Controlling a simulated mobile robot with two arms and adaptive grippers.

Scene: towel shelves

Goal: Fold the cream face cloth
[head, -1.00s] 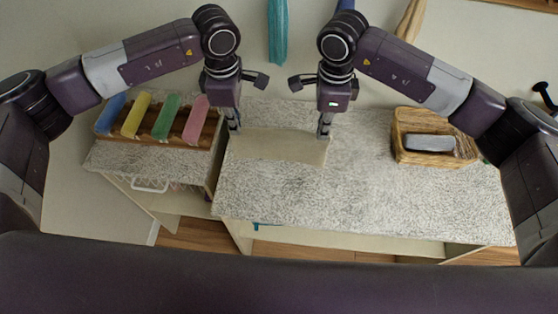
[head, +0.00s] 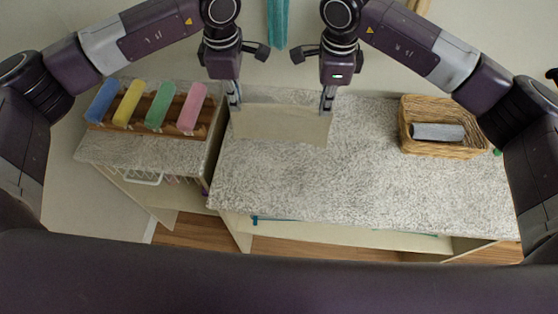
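The cream face cloth (head: 280,124) lies near the back of the speckled counter in the head view, as a flat, wide strip. My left gripper (head: 234,106) points down at the cloth's far left corner, and its fingers look closed together on it. My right gripper (head: 327,108) points down at the far right corner, with its fingers also close together on the cloth. The cloth spans the gap between the two grippers. The fingertips are small, so the exact grip is hard to make out.
A wicker basket (head: 445,151) with a grey item (head: 438,132) stands at the right. A wooden rack at the left holds blue (head: 101,101), yellow (head: 129,103), green (head: 160,106) and pink (head: 192,107) rolls. A teal towel (head: 278,22) hangs behind. The counter's front (head: 330,185) is clear.

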